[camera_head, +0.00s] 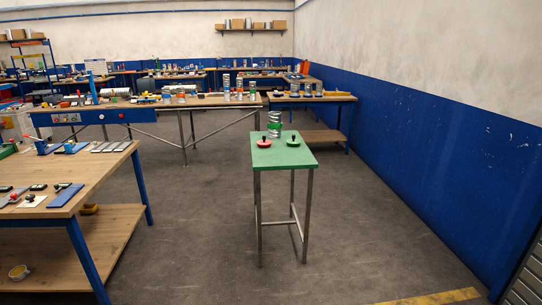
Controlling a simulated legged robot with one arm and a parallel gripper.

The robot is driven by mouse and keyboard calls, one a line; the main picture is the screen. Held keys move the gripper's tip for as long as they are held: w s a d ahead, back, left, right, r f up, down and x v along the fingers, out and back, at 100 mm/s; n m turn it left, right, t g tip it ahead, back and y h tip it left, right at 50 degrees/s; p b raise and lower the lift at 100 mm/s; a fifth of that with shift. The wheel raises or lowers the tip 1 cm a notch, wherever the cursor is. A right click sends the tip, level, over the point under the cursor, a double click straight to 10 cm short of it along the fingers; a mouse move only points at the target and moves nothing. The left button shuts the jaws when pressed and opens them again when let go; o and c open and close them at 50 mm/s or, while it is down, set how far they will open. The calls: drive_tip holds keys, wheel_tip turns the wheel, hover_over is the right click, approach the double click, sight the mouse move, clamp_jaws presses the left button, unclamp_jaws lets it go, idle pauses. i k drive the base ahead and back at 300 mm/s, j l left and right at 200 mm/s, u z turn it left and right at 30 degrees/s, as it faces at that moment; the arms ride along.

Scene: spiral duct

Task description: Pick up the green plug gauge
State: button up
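A small table with a green top (283,159) and metal legs stands in the middle of the floor. The green plug gauge (293,142), a flat green disc with a dark knob, sits on its right part. A similar red one (264,143) sits to its left. Behind them stands a silver spiral duct (274,124) with green bands, upright. My gripper is not in this view.
A wooden workbench (95,168) with blue legs and small tools stands at the left. Long benches (160,104) run across the back. A blue and white wall (420,130) bounds the right. The grey floor before the green table is clear.

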sight(293, 142)
drive_tip(key=i, duration=1.8)
drive_tip(key=i+j+z, duration=0.1)
drive_tip(key=i+z, duration=0.3)
drive_tip(key=i, duration=0.2)
drive_tip(key=i+j+z, duration=0.4)
drive_tip(key=i, duration=0.15)
drive_tip(key=i+j+z, duration=0.35)
drive_tip(key=i, duration=0.15)
drive_tip(key=i+j+z, duration=0.4)
drive_tip(key=j, duration=0.2)
